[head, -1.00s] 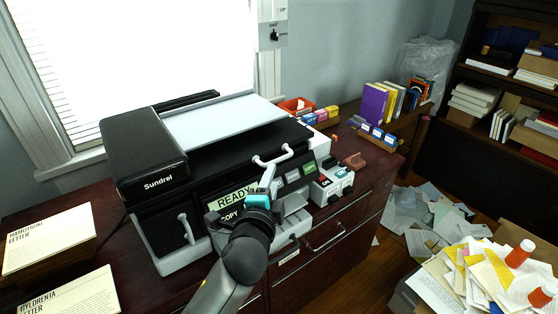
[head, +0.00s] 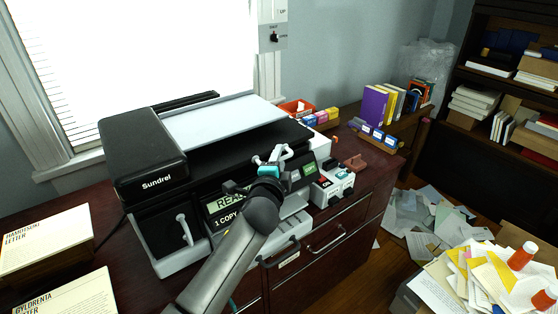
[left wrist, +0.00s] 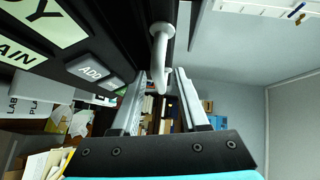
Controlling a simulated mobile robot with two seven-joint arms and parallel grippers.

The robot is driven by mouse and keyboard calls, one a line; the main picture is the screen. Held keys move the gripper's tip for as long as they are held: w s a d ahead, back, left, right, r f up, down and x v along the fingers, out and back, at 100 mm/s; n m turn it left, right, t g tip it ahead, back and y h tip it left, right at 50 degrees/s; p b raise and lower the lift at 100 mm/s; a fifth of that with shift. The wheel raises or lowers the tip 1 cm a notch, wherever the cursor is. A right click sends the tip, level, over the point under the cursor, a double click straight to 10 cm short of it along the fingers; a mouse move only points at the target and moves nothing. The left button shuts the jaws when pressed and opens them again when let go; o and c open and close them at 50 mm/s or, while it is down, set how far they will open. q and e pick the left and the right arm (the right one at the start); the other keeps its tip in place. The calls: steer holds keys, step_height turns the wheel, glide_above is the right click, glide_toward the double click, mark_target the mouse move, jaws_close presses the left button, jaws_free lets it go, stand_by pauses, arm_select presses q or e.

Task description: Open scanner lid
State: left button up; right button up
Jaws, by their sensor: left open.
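The black and white scanner-printer (head: 157,184), marked Sundrel, stands on the dark wood desk. Its lid (head: 222,124) lies flat, with a pale top panel and a black front edge. A white bar handle (head: 290,149) sits at the lid's front edge, partly hidden by my left gripper (head: 281,158). The left gripper is open at the handle. In the left wrist view, the curved white handle (left wrist: 160,48) reaches down toward the gap between the two fingers (left wrist: 160,98); whether they touch it I cannot tell. My right gripper is not in view.
A READY display and buttons (head: 298,174) lie just below the handle. A second white handle (head: 184,229) is on the machine's front left. Letter boxes (head: 48,242) stand at left. Books (head: 376,104) and a red tray (head: 297,107) are behind at right. Papers litter the floor.

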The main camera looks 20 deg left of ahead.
arm_select(q)
jaws_close()
stand_by(1.4)
